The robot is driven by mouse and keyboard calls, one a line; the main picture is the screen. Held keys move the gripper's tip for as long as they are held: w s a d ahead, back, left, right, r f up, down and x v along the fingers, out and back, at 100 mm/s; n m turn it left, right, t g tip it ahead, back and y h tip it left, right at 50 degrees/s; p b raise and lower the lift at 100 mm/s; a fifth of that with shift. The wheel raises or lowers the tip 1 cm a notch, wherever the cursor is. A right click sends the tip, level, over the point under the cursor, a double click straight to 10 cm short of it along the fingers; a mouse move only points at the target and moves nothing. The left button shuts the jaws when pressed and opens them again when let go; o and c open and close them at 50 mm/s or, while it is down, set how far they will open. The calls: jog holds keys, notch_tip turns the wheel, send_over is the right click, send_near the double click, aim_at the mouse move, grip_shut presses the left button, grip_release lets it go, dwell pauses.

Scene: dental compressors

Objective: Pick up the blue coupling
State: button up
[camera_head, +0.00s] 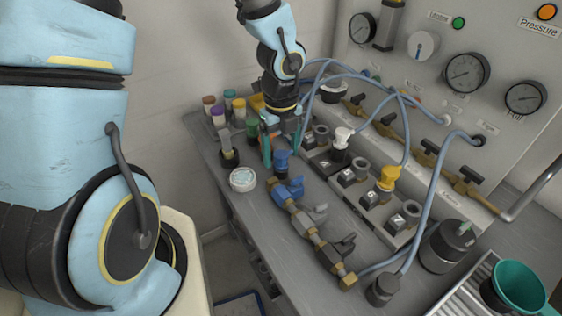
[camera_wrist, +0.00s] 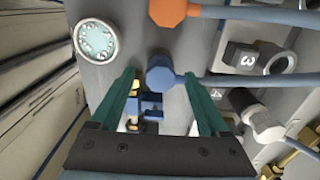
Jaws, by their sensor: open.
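The blue coupling (camera_head: 281,162) stands upright on the bench, just beyond the blue end of a brass valve assembly. In the wrist view the blue coupling (camera_wrist: 160,73) has a round top, with a blue-grey hose leading off to the right. My gripper (camera_head: 281,148) is above it, pointing down, with its green fingers apart. In the wrist view my gripper (camera_wrist: 158,77) has one finger on each side of the coupling, with a gap on both sides. Whether the fingertips reach down to its height is hard to tell.
The valve assembly (camera_head: 312,232) lies close by. A round white dish (camera_head: 242,180) is to the left. A yellow coupling (camera_head: 388,177) and a white one (camera_head: 342,137) sit on numbered sockets to the right. An orange coupling (camera_wrist: 172,10) is near. Hoses loop from the gauge panel.

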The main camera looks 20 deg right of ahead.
jog(key=shift+f, duration=0.9)
grip_shut()
